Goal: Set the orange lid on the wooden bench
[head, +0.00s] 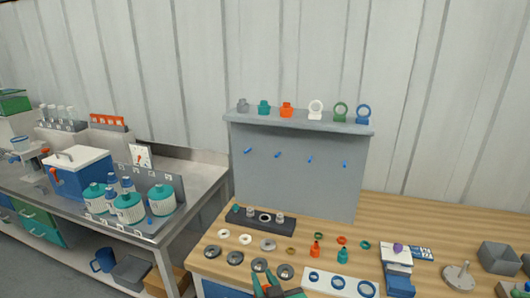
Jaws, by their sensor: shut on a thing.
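My gripper (274,284) shows at the bottom edge of the head view, partly cut off, over the front of the wooden bench (450,228). Its dark teal fingers are shut on an orange piece (273,292), which looks like the orange lid. Only a small part of the lid shows, so its tilt and its height over the bench cannot be told. The wooden bench fills the lower right, and its top carries many small parts.
Grey discs (286,271) lie near the gripper. A white board with blue rings (338,284) is to its right. An orange bottle-shaped part (316,250) and a dark block (264,220) stand farther back. A grey panel (300,175) rises behind. A metal bench (205,178) stands left.

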